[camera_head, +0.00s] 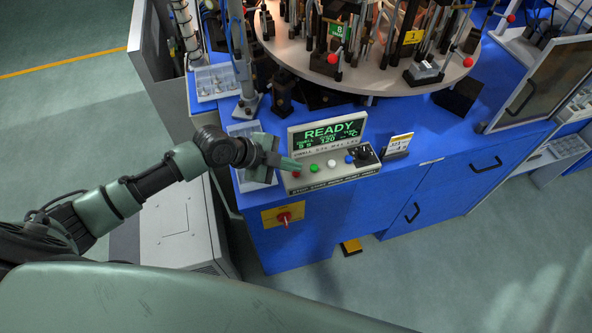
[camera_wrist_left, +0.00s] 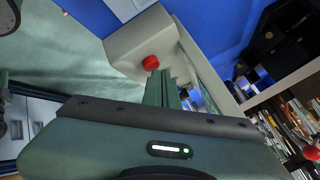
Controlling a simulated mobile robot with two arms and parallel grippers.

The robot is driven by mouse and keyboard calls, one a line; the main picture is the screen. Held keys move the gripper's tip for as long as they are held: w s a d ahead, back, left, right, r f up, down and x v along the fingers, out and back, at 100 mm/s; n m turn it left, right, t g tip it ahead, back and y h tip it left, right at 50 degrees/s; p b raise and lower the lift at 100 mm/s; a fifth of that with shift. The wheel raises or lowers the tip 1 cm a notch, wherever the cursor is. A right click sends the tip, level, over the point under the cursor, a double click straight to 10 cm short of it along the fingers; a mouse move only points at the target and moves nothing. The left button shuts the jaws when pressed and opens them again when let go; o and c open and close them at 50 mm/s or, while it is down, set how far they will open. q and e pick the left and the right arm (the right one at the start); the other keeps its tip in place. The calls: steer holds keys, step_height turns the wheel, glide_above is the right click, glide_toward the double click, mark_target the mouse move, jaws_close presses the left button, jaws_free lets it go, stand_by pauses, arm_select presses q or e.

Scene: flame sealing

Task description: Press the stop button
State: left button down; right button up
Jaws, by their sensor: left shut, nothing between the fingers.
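The control panel (camera_head: 335,172) is a pale sloped box on the blue machine's front edge, with a green "READY" display (camera_head: 328,132). Its red button (camera_head: 296,174) is at the left end of a row with green, white and blue buttons. The red button also shows in the left wrist view (camera_wrist_left: 151,62), just beyond the fingertips. My left gripper (camera_head: 297,164) is shut and empty, its green fingers close by the red button. In the left wrist view the gripper (camera_wrist_left: 160,74) points toward the button; I cannot tell whether they touch. My right gripper is not in view.
A black knob (camera_head: 364,153) is at the panel's right end, beside a small card holder (camera_head: 397,145). A red rotary switch (camera_head: 284,217) on a yellow plate is below the panel. A round turntable (camera_head: 390,75) with several fixtures stands behind. Clear trays are left of the panel.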

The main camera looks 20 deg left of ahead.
mark_target(292, 173)
arm_select(q)
steer(key=shift+f, duration=0.3)
stand_by(0.4)
steer(key=shift+r+p, duration=0.55)
steer(key=shift+r, duration=0.45)
step_height(292, 173, up, 5)
steer(key=p, duration=0.4)
stand_by(0.5)
